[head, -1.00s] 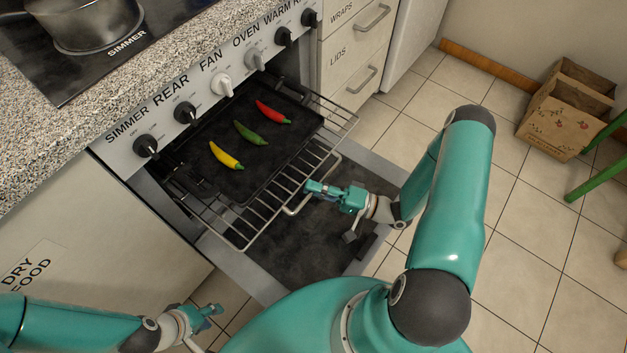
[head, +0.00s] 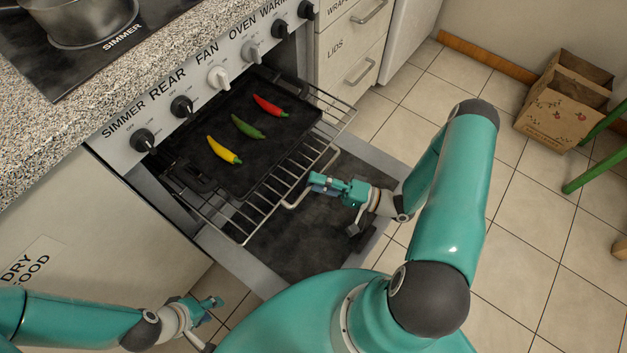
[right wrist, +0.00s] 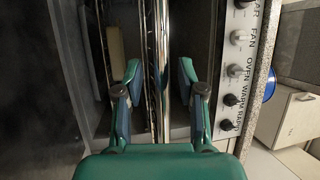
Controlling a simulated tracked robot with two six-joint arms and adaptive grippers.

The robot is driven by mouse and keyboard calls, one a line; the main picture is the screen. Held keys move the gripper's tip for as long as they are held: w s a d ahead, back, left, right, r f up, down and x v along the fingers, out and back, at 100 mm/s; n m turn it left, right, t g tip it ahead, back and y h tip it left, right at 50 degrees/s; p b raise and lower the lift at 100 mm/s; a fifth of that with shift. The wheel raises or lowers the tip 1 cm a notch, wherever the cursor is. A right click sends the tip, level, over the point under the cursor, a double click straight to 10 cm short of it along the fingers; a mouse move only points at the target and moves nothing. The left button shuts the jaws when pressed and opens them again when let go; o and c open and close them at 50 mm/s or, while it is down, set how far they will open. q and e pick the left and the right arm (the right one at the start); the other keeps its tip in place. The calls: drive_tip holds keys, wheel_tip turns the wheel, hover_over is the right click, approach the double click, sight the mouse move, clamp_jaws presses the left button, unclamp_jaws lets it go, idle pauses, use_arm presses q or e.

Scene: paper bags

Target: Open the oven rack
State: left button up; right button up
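The oven rack (head: 265,205) is a wire grid partly out of the oven, above the lowered dark oven door (head: 310,225). A black tray (head: 205,175) with a yellow, a green and a red chili lies on it. A wire handle (head: 296,204) sticks out at the rack's front. My right gripper (head: 316,182) is open at that handle. In the right wrist view, its fingers (right wrist: 159,72) are apart, with a shiny metal bar (right wrist: 180,40) running between them; contact is unclear. My left gripper (head: 214,308) is low at the left, away from the rack, its finger gap unclear.
A knob panel (head: 185,85) and granite counter (head: 150,50) with a pot (head: 88,22) lie above the oven. Drawers (head: 350,50) stand right of the oven.

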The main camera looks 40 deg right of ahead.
drive_tip(key=v, duration=1.1)
